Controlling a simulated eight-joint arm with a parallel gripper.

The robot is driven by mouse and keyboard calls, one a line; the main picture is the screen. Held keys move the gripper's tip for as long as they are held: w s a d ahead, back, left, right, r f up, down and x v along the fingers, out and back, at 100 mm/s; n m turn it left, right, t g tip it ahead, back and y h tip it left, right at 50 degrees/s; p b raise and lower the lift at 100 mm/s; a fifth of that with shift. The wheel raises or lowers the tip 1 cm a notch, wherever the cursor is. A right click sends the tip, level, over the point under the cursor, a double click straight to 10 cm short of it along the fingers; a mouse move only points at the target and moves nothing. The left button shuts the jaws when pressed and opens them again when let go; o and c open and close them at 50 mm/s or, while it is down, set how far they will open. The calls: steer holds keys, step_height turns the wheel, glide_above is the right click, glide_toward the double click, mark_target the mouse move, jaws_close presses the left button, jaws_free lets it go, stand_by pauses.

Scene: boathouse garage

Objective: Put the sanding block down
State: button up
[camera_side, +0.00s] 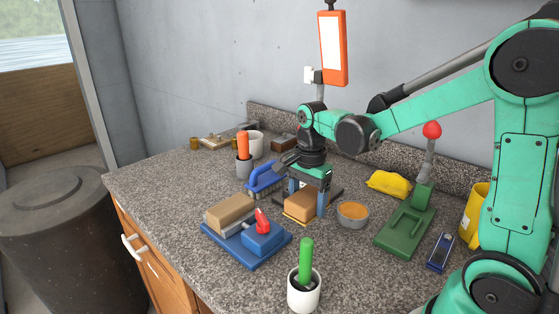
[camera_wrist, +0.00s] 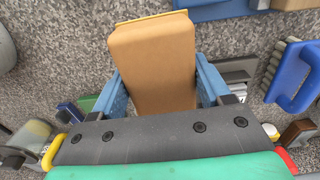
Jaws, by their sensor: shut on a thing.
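The sanding block (camera_side: 299,205) is a tan-brown block with a thin yellow layer along its bottom edge. My gripper (camera_side: 308,198) points down with its blue fingers on either side of the block and is shut on it. In the wrist view the block (camera_wrist: 155,60) fills the space between the two fingers (camera_wrist: 163,88), its yellow edge at the far end. The block is at or very near the speckled countertop (camera_side: 345,268); I cannot tell whether it touches.
A blue vise base (camera_side: 240,248) with a tan block stands left of my gripper. A blue brush (camera_side: 264,180) lies behind, a round orange-filled tin (camera_side: 352,214) to the right, and a green tool (camera_side: 405,230) farther right. A white cup (camera_side: 303,293) with a green handle stands in front.

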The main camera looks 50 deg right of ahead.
steer(key=s, duration=0.1)
steer(key=s+f, duration=0.1)
steer(key=s, duration=0.2)
steer(key=shift+s+a+f, duration=0.1)
steer(key=shift+f, duration=0.15)
glide_above(320, 252)
steer(key=shift+f, duration=2.5)
steer(key=shift+f, duration=0.15)
steer(key=shift+f, duration=0.6)
steer(key=shift+f, duration=0.3)
steer(key=o, duration=1.3)
